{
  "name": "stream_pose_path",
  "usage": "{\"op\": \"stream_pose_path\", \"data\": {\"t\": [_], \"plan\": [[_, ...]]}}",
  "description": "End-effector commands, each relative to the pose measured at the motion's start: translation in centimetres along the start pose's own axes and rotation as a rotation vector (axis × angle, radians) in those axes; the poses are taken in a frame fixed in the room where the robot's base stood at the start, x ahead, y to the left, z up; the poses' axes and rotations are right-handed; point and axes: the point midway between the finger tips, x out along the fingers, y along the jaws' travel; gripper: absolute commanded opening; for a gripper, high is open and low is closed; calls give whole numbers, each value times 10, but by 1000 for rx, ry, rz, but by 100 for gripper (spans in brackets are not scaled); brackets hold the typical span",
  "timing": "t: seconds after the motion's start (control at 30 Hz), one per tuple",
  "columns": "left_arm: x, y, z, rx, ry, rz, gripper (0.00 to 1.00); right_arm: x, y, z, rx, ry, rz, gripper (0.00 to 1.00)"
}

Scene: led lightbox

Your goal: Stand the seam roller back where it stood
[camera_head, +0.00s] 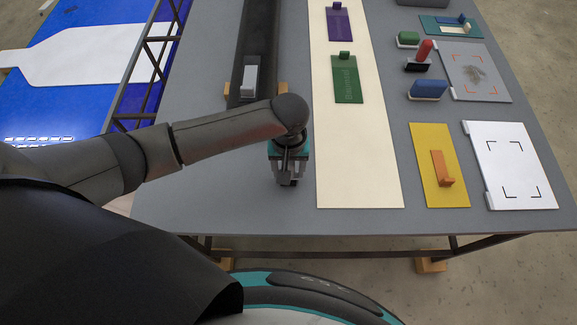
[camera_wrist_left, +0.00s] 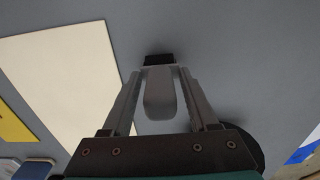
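My left gripper (camera_head: 287,180) points down at the grey table, just left of the cream strip. In the left wrist view, its fingers (camera_wrist_left: 165,72) are closed around a rounded grey handle with a black end beyond the fingertips; I take this as the seam roller (camera_wrist_left: 160,95). The handle points up toward the wrist camera. The black end is close to the table top, but I cannot tell whether it touches. In the head view the arm and gripper mostly hide the roller. My right gripper is not in view.
The cream strip (camera_head: 362,160) carries green (camera_head: 347,80) and purple (camera_head: 339,22) plates. A dark channel (camera_head: 258,45) holds a grey block (camera_head: 250,77). At right are a yellow board (camera_head: 430,150), white panel (camera_head: 508,140), blue block (camera_head: 429,88) and red-handled tool (camera_head: 424,50).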

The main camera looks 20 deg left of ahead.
Motion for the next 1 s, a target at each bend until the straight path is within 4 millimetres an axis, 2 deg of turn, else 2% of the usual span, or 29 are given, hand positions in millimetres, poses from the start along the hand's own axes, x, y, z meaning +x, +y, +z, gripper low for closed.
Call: {"op": "stream_pose_path", "data": {"t": [0.3,0.43,0.57,0.8,1.0], "plan": [[-1,0,0,0,1,0,67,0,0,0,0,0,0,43],[-11,0,0,1,1,1,67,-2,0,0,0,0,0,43],[-35,0,-1,1,2,3,67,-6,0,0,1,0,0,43],[-88,1,-1,1,3,3,67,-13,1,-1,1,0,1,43],[-115,0,-1,0,0,1,67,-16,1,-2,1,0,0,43]]}}
